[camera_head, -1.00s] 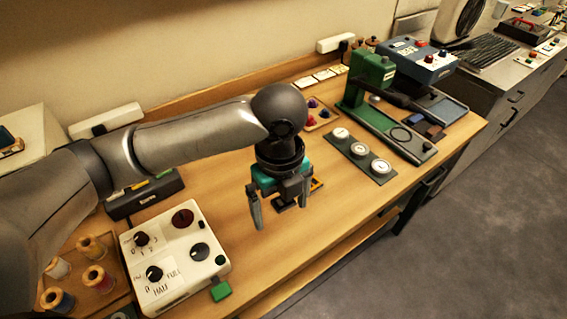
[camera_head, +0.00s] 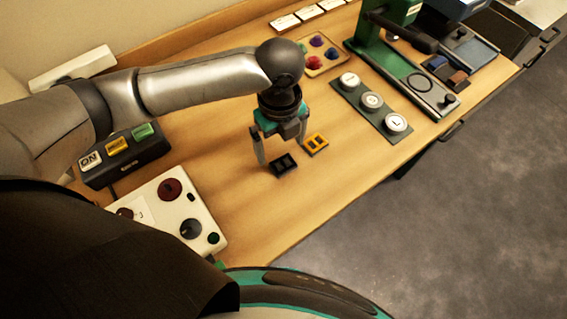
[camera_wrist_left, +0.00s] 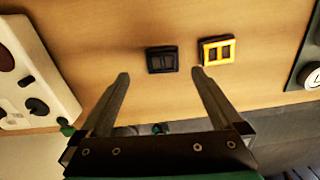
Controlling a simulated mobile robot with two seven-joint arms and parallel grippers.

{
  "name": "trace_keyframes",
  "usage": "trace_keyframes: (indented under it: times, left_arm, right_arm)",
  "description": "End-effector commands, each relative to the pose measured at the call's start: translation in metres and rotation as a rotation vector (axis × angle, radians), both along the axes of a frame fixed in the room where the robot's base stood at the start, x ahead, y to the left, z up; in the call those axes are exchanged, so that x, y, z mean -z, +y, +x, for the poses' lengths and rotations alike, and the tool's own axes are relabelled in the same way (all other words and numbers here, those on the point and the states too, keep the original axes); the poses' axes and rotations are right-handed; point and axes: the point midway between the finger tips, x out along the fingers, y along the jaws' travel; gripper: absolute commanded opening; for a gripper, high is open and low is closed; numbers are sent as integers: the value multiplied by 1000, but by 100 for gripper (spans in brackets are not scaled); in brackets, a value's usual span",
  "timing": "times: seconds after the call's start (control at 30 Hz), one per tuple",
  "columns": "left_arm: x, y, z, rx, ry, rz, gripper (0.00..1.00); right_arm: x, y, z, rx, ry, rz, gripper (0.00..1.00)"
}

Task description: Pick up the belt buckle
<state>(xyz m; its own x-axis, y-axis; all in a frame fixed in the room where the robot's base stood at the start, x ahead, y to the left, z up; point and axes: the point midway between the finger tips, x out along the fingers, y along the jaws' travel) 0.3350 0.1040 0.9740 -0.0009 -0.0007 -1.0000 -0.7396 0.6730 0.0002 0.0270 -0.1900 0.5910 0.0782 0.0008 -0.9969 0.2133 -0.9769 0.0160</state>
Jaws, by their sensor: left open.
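Two buckles lie side by side on the wooden table. The black buckle (camera_head: 283,165) is nearer my left gripper, and the yellow-orange buckle (camera_head: 316,143) is to its right. In the left wrist view, the black buckle (camera_wrist_left: 162,60) sits ahead of the gap between the fingers, and the yellow buckle (camera_wrist_left: 216,51) is just beyond the right fingertip. My left gripper (camera_head: 282,152) is open and empty, pointing down above the table near both buckles. My right gripper does not show.
A white control box (camera_head: 178,214) with knobs stands left of the buckles. A dark box with labelled buttons (camera_head: 123,155) is behind it. A green strip with white dials (camera_head: 371,103) lies to the right. The table's front edge is near; bare wood surrounds the buckles.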

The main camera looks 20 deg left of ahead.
Motion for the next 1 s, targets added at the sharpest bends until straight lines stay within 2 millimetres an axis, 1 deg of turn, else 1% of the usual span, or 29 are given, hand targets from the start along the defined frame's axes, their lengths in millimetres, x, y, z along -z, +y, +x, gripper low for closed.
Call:
trace_keyframes:
  times: [0.03, 0.17, 0.23, 0.4, 0.5, 0.6, 0.8, 0.87, 1.0]
  left_arm:
    - [6, 0, 0, 0, 1, 1, 100]
    - [12, 0, 0, 0, 0, 0, 100]
    - [19, -2, -1, 0, 2, 1, 100]
    - [46, -7, -2, -1, 3, 1, 100]
    - [57, -6, -1, -1, 1, 2, 100]
    - [62, -6, -1, 0, -1, 1, 100]
    - [61, -6, -1, 1, -1, 1, 100]
    - [61, -6, -1, 1, -1, 1, 94]
    - [61, -6, -1, 1, -1, 1, 79]
  right_arm:
    - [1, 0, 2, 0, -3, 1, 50]
    - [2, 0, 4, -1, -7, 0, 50]
    - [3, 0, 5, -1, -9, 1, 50]
    - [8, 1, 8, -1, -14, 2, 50]
    - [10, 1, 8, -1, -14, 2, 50]
    - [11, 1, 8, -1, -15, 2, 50]
    - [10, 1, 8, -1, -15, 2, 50]
    - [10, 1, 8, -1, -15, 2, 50]
    - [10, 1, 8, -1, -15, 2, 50]
